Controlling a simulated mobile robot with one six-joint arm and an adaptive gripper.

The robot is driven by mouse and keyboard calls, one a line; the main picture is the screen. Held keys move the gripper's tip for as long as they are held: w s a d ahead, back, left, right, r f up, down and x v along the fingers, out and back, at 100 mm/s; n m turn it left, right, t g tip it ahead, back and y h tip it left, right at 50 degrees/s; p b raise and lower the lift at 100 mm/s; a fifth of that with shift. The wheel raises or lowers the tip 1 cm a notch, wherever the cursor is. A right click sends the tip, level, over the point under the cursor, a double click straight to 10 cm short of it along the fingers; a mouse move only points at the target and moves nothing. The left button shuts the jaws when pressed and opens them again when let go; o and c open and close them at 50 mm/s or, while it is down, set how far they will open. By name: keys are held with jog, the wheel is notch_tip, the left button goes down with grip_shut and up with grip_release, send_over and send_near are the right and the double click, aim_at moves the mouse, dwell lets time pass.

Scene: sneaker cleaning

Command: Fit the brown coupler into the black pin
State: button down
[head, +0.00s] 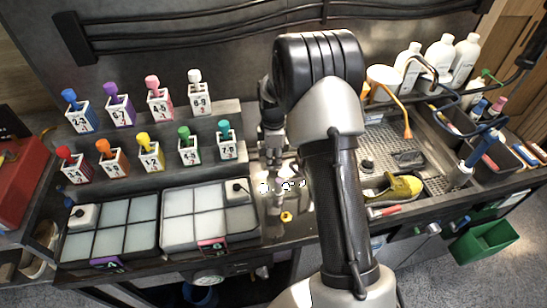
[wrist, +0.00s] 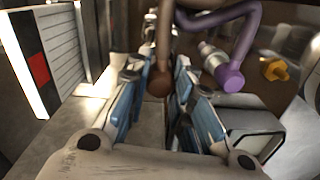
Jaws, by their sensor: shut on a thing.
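In the wrist view, my gripper (wrist: 159,84) has its blue-padded fingers on both sides of the brown coupler (wrist: 159,81). The coupler's round brown end shows between the fingertips, with a brown tube above it running out of the top of the picture. In the head view, my gripper (head: 272,150) is partly hidden by my arm and hangs over the counter right of the stepped rack; the coupler cannot be made out there. I cannot pick out the black pin with certainty in either view.
A purple coupler (wrist: 230,77) on a bent purple tube and a yellow piece (wrist: 275,68) are close at the right. The yellow piece also lies on the counter in the head view (head: 286,216). Numbered bottles stand on the rack (head: 237,109), left of my gripper; a sink tray (head: 380,145) is right.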

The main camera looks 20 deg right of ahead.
aim_at(274, 156)
jog(key=shift+f+b, duration=0.5)
jog(key=shift+f, duration=0.35)
jog(key=c, duration=1.3)
grip_release()
jog(key=shift+c, duration=0.2)
notch_tip(274, 156, up, 12)
jog(key=shift+f, duration=0.25)
jog(key=shift+r, duration=0.25)
